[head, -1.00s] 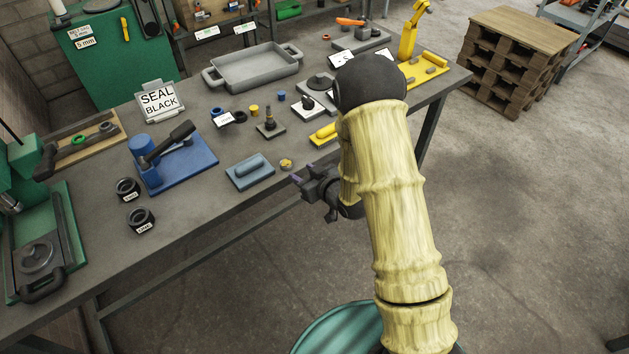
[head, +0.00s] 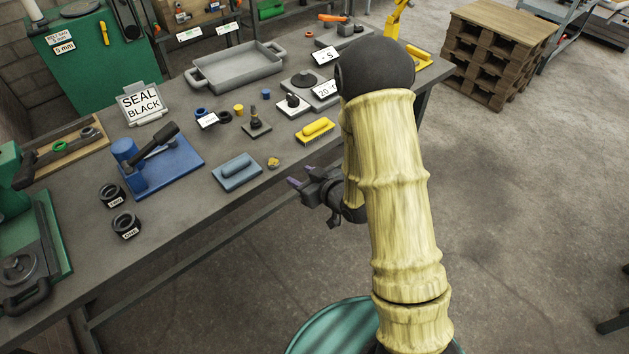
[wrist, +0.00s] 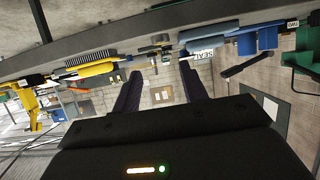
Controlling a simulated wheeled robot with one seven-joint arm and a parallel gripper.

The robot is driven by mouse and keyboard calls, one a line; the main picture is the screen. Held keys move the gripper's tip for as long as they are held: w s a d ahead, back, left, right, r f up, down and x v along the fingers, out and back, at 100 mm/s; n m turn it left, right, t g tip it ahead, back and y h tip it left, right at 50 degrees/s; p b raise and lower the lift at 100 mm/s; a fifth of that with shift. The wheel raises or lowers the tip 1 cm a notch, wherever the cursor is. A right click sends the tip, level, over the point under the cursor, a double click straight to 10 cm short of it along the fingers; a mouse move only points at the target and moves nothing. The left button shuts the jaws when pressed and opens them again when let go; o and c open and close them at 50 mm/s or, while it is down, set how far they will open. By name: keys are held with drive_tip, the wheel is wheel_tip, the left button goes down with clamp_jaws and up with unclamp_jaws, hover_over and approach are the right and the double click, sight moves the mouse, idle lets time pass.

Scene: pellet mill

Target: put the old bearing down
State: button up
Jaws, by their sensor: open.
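My gripper (head: 293,184) is open and empty beside the front edge of the workbench (head: 215,215). In the wrist view its two dark fingers (wrist: 160,88) stand apart with nothing between them. Two thick black rings with small white labels stand at the bench's front left, one behind (head: 111,194) and one nearer the edge (head: 126,225). Their labels are too small to read, and I cannot tell whether either is the old bearing. No bearing shows in my gripper.
A blue press (head: 155,160), a grey-blue block (head: 237,171), a yellow brush-like block (head: 315,130) and a grey tray (head: 235,68) crowd the bench. Stacked pallets (head: 495,50) stand at the back right. The floor right of my arm is clear.

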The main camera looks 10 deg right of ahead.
drive_tip(key=s+d+r+m+g+h, duration=0.2)
drive_tip(key=d+h, duration=0.1)
drive_tip(key=d, duration=0.2)
drive_tip(key=s+d+r+m+g+h, duration=0.1)
drive_tip(key=s+d+r+m+h, duration=0.1)
drive_tip(key=s+d+r+h, duration=0.15)
drive_tip(key=s+d+r+m+g, duration=0.1)
drive_tip(key=s+r+g, duration=0.1)
drive_tip(key=s, duration=0.4)
drive_tip(key=s+d+r+m+g, duration=0.1)
drive_tip(key=s+d+g, duration=0.1)
drive_tip(key=s, duration=0.4)
drive_tip(key=shift+s+r+m+g+h, duration=0.25)
drive_tip(key=shift+r+m+g+h, duration=0.2)
drive_tip(key=shift+g, duration=0.35)
drive_tip(key=shift+o, duration=0.4)
drive_tip(key=shift+c, duration=1.1)
drive_tip(key=shift+a, duration=0.1)
